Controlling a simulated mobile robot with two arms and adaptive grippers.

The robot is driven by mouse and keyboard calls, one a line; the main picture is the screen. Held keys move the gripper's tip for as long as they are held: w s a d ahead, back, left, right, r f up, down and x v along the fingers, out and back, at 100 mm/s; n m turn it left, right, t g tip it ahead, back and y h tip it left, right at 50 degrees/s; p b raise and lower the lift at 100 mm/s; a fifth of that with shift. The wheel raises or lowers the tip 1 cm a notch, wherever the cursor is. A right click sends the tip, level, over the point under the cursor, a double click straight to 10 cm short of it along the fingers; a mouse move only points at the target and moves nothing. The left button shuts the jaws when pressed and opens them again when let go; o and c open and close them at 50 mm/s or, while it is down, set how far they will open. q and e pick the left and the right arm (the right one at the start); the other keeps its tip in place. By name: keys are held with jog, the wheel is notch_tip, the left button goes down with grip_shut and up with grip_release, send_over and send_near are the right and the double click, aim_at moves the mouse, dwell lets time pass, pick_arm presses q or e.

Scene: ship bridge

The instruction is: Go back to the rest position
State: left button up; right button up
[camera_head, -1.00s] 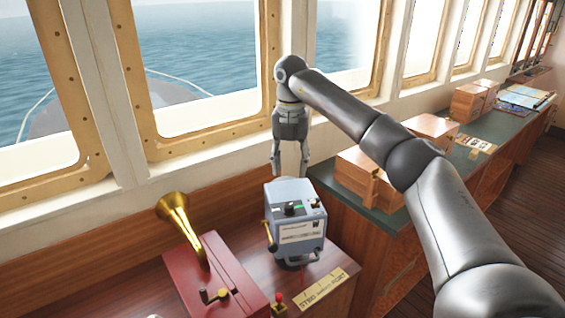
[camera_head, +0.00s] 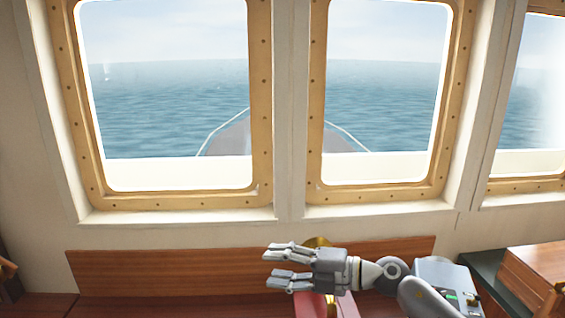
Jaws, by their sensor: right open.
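My right gripper (camera_head: 290,266) is open and empty, its two fingers pointing left, low in the middle of the head view. It hangs in front of the wooden back panel, partly covering the brass horn (camera_head: 317,242) and the red box (camera_head: 311,304). My right arm comes in from the lower right and covers part of the blue-grey device (camera_head: 436,270). My left gripper is not in the picture.
A wooden box (camera_head: 540,270) stands on the green counter (camera_head: 482,268) at the right. Framed windows (camera_head: 262,120) run along the wall above the console. The wooden panel (camera_head: 170,265) to the left of the gripper is clear.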

jog(key=d+r+m+t+h, duration=0.2)
jog(key=d+r+m+t, duration=0.15)
jog(key=m+t, duration=0.9)
jog(key=s+d+f+m+h, duration=0.5)
jog(key=d+f+m+h, duration=0.8)
jog(key=s+d+f+m+g+h, duration=0.1)
jog(key=s+d+f+m+g, duration=0.25)
jog(key=s+f+g, duration=0.6)
jog(key=s+d+f+g, duration=0.15)
jog(key=s+f, duration=0.25)
jog(key=s, duration=0.5)
jog(key=s+f+g, duration=0.3)
jog(key=s, duration=0.7)
notch_tip(320, 180, down, 30)
jog(key=s+g+b, duration=0.1)
jog(key=s+b, duration=0.1)
jog(key=b, duration=0.1)
jog(key=s+d+f+g+b, duration=0.1)
jog(key=s+d+f, duration=0.1)
jog(key=s+f, duration=1.4)
jog(key=shift+s+d+f, duration=0.2)
jog(key=shift+d+f, duration=0.05)
jog(key=shift+f, duration=0.3)
